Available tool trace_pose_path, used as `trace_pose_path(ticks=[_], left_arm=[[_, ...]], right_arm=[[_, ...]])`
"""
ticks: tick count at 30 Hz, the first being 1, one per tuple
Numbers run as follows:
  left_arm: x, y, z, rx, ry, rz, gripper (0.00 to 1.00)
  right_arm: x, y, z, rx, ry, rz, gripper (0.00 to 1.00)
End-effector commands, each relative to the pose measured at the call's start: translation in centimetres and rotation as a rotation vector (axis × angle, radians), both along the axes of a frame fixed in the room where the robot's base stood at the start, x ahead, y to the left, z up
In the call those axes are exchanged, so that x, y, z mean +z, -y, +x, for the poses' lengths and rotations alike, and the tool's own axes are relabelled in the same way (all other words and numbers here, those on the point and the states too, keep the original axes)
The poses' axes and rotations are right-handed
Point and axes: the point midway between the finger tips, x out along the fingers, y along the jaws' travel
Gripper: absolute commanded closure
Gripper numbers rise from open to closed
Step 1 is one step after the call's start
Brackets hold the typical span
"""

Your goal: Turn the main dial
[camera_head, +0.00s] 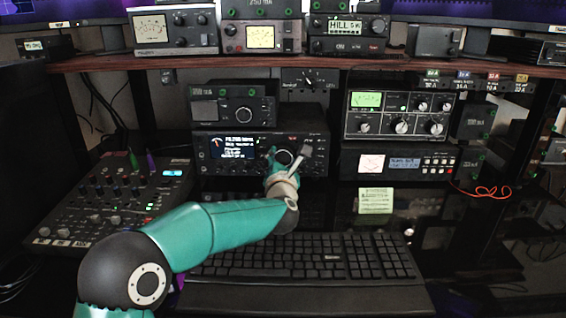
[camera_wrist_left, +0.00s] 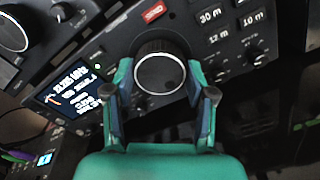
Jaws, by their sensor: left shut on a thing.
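The main dial (camera_wrist_left: 160,73) is a large round black knob with a pale rim on the front of a black radio (camera_head: 207,141). In the wrist view it sits between the two fingers of my left gripper (camera_wrist_left: 160,93), which is shut on it from both sides. In the head view the left gripper (camera_head: 287,162) is at the radio's front, right of its lit display (camera_head: 233,146), and covers part of the dial (camera_head: 284,156). The display also shows in the wrist view (camera_wrist_left: 75,92). My right gripper is in neither view.
A keyboard (camera_head: 300,257) lies below my left arm. A mixer (camera_head: 110,203) stands at the left. Other radio units (camera_head: 400,115) stand to the right, and a smaller unit (camera_head: 235,108) sits above the radio. A wooden shelf (camera_head: 270,62) runs above them.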

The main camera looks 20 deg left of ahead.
Motion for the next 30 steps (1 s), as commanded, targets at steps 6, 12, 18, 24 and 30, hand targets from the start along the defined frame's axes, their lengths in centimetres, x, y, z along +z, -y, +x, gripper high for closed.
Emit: trace_pose_path(ticks=[6,12,18,24,30], left_arm=[[0.05,0.3,0.02,-0.006,-0.002,0.009,0.79],[0.05,0.33,0.02,-0.008,-0.002,0.008,0.43],[0.02,0.25,0.02,-0.005,-0.002,0.007,0.19],[0.0,0.14,0.01,-0.004,-0.002,0.007,0.19],[0.04,0.28,-0.55,-0.004,-0.002,0.007,0.19]], right_arm=[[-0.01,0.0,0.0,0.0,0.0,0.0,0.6],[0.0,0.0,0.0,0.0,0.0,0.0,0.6],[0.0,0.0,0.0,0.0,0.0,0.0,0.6],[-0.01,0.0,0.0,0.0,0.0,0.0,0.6],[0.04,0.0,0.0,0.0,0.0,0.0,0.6]])
